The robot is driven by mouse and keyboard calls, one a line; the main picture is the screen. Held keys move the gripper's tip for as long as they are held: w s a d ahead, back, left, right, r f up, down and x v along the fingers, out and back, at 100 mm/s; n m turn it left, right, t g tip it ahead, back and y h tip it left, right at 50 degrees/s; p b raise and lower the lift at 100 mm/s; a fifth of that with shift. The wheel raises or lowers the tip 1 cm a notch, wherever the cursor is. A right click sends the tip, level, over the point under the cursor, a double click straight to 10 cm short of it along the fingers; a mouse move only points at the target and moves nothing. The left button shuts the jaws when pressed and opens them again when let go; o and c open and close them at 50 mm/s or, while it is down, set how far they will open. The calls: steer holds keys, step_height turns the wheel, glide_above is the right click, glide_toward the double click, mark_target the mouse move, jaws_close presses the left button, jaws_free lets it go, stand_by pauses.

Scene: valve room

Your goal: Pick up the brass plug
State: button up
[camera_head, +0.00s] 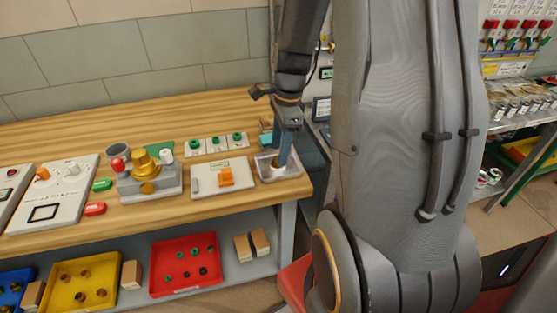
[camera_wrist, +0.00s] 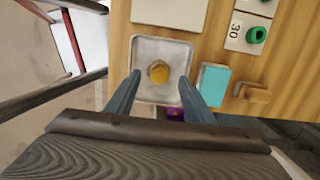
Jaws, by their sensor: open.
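The brass plug (camera_wrist: 158,71) is a small round golden piece. In the wrist view it sits inside a shallow grey tray (camera_wrist: 146,50), near the tray's middle. The tray also shows in the head view (camera_head: 292,172) at the right end of the wooden bench; the plug is hidden there behind my fingers. My gripper (camera_wrist: 158,82) is open, with one blue finger on each side of the plug in the wrist view. In the head view my gripper (camera_head: 282,162) points down at the tray. I cannot tell the fingertips' exact height over it.
A white panel with an orange switch (camera_head: 227,177) and a brass valve on a grey block (camera_head: 148,175) stand left of the tray. A cyan block (camera_wrist: 214,84) lies just right of the tray in the wrist view. The bench's end is close beside the tray.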

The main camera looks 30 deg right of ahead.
steer(key=shift+a+f, duration=0.15)
steer(key=shift+f, duration=0.9)
steer(key=shift+c, duration=0.3)
steer(key=c, duration=1.1)
jaws_close()
steer(key=shift+r, duration=0.15)
